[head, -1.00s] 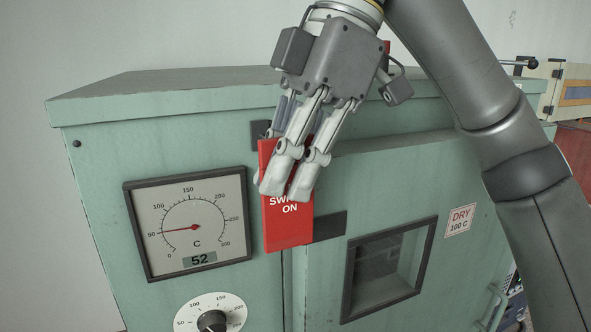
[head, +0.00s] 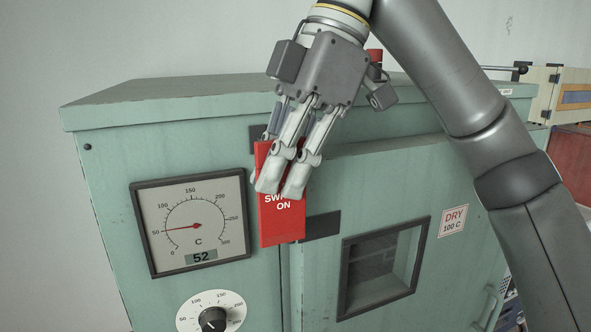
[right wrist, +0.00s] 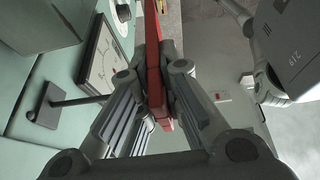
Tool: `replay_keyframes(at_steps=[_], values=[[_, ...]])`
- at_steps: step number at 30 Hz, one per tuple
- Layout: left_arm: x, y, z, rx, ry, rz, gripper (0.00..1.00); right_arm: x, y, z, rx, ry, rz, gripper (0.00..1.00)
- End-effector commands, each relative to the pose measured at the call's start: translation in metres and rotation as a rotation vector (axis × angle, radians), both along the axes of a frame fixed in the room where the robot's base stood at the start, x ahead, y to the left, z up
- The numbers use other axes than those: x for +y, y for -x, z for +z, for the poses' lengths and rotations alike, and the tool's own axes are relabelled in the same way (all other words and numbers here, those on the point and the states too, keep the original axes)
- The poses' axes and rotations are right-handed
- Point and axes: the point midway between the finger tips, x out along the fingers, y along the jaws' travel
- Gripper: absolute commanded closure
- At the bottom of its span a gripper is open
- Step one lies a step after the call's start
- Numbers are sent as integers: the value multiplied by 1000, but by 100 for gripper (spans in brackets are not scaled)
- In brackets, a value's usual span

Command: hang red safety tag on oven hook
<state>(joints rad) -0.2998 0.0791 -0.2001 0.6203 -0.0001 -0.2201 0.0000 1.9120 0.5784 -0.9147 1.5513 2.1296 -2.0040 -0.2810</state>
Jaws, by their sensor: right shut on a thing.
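The red safety tag (head: 282,222), with white lettering partly covered by fingers, hangs upright in front of the green oven. My right gripper (head: 280,188) is shut on its upper part. In the right wrist view the tag (right wrist: 155,80) shows edge-on between the fingers (right wrist: 157,85). The oven hook's dark plate and rod (right wrist: 48,106) show left of the fingers there; the rod's end passes behind a finger. In the head view a dark plate (head: 256,138) shows partly behind the gripper. I cannot tell whether the tag touches the hook.
The oven (head: 110,115) carries a dial gauge (head: 190,225) left of the tag and a knob (head: 212,318) below. A dark plate (head: 320,226), a door window (head: 385,270) and a "DRY 100 C" label (head: 453,221) lie to the right.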

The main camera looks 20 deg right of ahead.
Motion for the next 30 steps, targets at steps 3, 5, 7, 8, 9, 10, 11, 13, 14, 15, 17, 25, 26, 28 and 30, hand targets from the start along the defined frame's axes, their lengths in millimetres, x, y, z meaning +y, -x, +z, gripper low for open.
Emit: replay_keyframes(at_steps=[3,5,7,8,9,10,11,13,14,15,17,25,26,28,30], values=[[0,0,-1,0,0,0,100,-2,-10,-5,2,0,-35,100],[0,0,-1,0,0,0,100,-2,-10,-5,2,0,-35,100],[0,0,-1,0,0,0,100,-2,-10,-5,2,0,-35,100],[0,0,-1,0,0,0,100,-2,-10,-5,2,0,-35,100],[0,0,-1,0,0,0,100,-2,-10,-5,2,0,-35,90],[0,0,-1,0,0,0,100,-2,-10,-5,2,0,-35,86],[0,0,-1,0,0,0,100,-2,-10,-5,2,0,-35,83],[0,1,-1,1,0,0,100,-2,-10,-6,3,0,-36,74],[1,1,-1,1,-1,0,100,-2,-10,-6,3,0,-36,73],[2,2,-1,2,-2,0,100,-2,-10,-6,3,0,-36,73],[2,2,-1,2,-2,0,100,-2,-10,-6,2,0,-36,73],[1,1,-1,1,-1,0,100,-8,-5,10,-5,0,-36,73],[1,1,-1,1,-1,0,100,-10,-4,15,-8,-1,-36,73],[1,0,0,1,-1,0,100,-14,0,26,-12,-5,-35,72],[1,0,0,0,-1,0,100,-17,4,35,-15,-2,-32,68]])
